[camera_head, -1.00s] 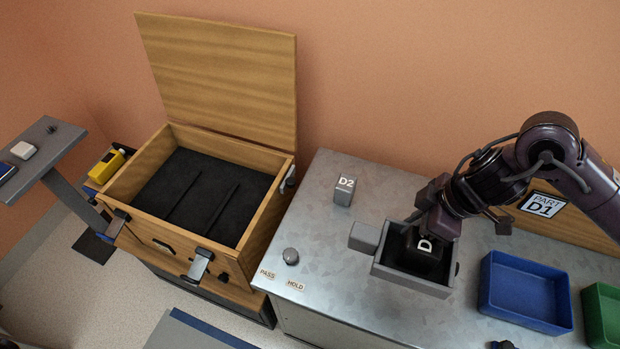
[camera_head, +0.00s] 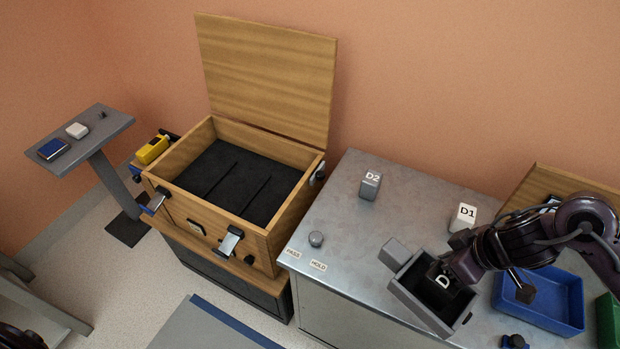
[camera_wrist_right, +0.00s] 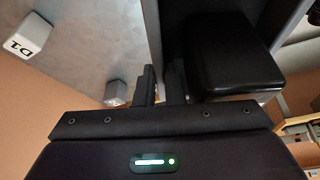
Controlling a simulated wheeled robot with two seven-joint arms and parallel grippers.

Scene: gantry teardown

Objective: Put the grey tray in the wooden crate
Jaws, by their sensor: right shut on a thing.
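The grey tray (camera_head: 412,302) is at the right in the head view, turned at an angle at the front of the metal bench. A black block marked D (camera_head: 436,283) sits in it and also shows in the wrist view (camera_wrist_right: 236,58). My right gripper (camera_head: 452,272) is shut on a wall of the tray; its fingers (camera_wrist_right: 160,86) are close together beside the block. Whether the tray is clear of the bench is hard to tell. The wooden crate (camera_head: 203,213) stands left of the bench, lid raised, black foam inside with two slots.
Cube D2 (camera_head: 370,186) and cube D1 (camera_head: 463,217) stand on the bench (camera_head: 345,225). A round knob (camera_head: 316,239) is near its left edge. A blue bin (camera_head: 560,295) lies right of the tray. The crate's raised lid (camera_head: 265,75) stands at its back.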

